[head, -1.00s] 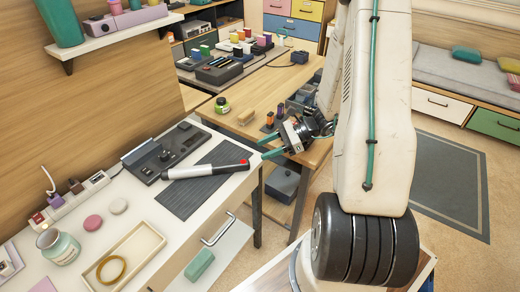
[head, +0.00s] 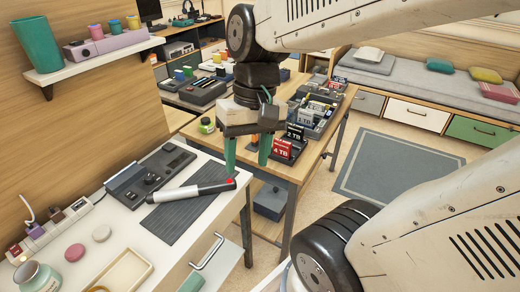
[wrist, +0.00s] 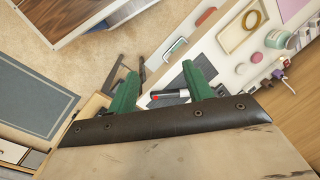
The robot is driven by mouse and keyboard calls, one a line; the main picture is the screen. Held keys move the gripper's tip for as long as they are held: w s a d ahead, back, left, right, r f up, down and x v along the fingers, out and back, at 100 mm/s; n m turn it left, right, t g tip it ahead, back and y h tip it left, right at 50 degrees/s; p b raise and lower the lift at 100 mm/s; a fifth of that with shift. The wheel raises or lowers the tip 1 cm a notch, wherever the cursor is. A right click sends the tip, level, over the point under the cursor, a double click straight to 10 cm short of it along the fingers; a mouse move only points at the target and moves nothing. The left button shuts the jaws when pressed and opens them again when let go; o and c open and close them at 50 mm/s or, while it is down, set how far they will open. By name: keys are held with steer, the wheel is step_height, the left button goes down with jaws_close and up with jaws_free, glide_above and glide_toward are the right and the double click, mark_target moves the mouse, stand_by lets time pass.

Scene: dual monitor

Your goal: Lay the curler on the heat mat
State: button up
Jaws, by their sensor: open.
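The curler (head: 200,191), a white rod with a black section and a red tip, lies across the dark ribbed heat mat (head: 180,221) on the white desk. My gripper (head: 246,160) has green fingers, open and empty, pointing down above and right of the curler's red end. It is apart from the curler.
A dark control unit (head: 150,172) sits behind the mat. A beige tray (head: 122,272), round pucks and a power strip (head: 58,225) stand at the left. A wooden table (head: 300,170) with labelled drives is beyond. An open drawer (head: 212,268) juts from the desk.

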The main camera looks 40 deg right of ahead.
steer(key=s+n, duration=0.1)
steer(key=s+r+n+t+h, duration=0.1)
steer(key=s+r+t+h, duration=0.1)
steer(key=shift+s+d+r+n, duration=0.1)
steer(key=shift+s+d+n, duration=0.25)
steer(key=shift+d+n, duration=0.05)
